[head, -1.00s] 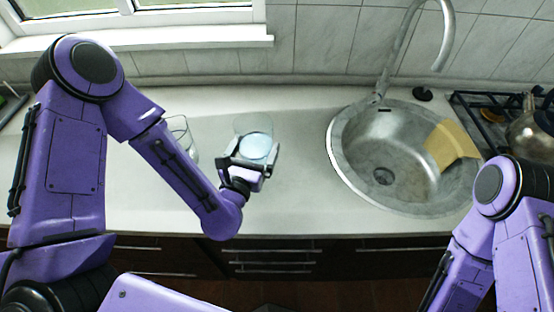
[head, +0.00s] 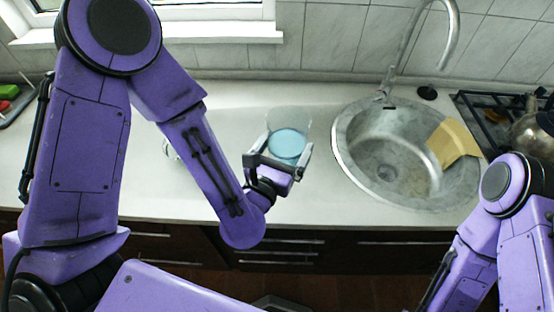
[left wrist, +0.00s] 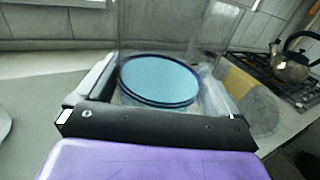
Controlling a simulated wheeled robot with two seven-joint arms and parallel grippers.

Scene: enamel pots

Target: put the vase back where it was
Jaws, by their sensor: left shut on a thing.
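The vase (head: 288,145) is clear glass, its walls faint, with a pale blue round surface inside. My left gripper (head: 284,150) is shut on it, one finger on each side, over the counter left of the sink. In the left wrist view the vase (left wrist: 160,80) stands between the fingers, its blue disc seen from above and its glass walls rising past the top edge. I cannot tell whether its base touches the counter. My right arm shows at the lower right; its gripper is out of view.
Another clear glass object (head: 171,149) stands on the white counter (head: 225,105), partly hidden by my left arm. The round sink (head: 350,150) holds a yellow cloth-like thing (head: 452,143) on its right side. A stove with a kettle (head: 528,135) is at the far right. A tray lies far left.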

